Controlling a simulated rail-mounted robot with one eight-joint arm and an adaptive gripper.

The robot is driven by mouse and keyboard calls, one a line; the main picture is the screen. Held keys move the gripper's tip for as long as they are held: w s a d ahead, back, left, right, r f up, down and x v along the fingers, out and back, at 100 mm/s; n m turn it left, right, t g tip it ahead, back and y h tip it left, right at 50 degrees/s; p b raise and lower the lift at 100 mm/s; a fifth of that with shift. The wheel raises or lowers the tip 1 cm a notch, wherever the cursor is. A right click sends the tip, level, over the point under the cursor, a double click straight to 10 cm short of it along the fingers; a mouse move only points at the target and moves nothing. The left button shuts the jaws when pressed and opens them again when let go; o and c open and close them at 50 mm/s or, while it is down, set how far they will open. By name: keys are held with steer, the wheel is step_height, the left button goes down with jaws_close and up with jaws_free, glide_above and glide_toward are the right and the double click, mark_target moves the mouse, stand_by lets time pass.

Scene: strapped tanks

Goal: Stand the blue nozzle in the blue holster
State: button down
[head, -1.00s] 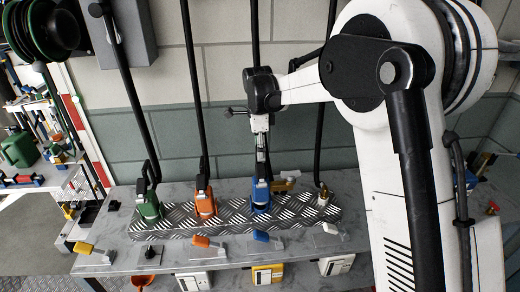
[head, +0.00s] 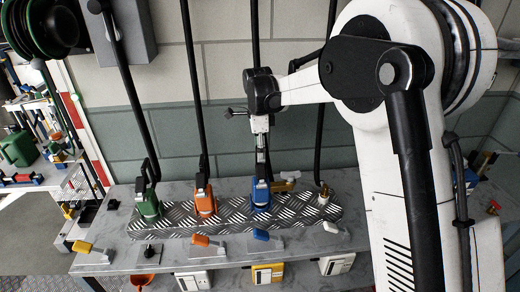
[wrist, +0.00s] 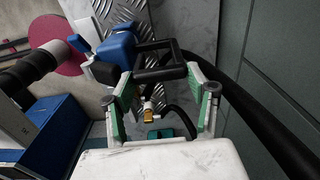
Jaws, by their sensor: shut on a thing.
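The blue nozzle (head: 261,190) stands roughly upright on the tread-plate strip, below my gripper (head: 262,166). In the wrist view the nozzle's blue body (wrist: 118,47) and its black handle loop (wrist: 160,72) show just beyond my gripper (wrist: 158,84). The gripper's green-padded fingers are on either side of the black loop, shut on the nozzle. The blue holster cannot be told apart from the nozzle's blue body, so I cannot tell how deep the nozzle sits.
A green nozzle (head: 148,206) and an orange nozzle (head: 205,203) stand to the left on the tread-plate strip (head: 232,208). A hose with a brass end (head: 324,190) stands to the right. Black hoses hang close around the arm. Coloured levers line the bench's front edge.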

steer(key=shift+f+b, duration=0.55)
steer(key=shift+f, duration=0.3)
steer(key=c, duration=0.6)
jaws_free()
steer(key=shift+c, duration=0.2)
step_height(320, 180, up, 12)
steer(key=shift+a, duration=0.15)
steer(key=shift+s, duration=0.1)
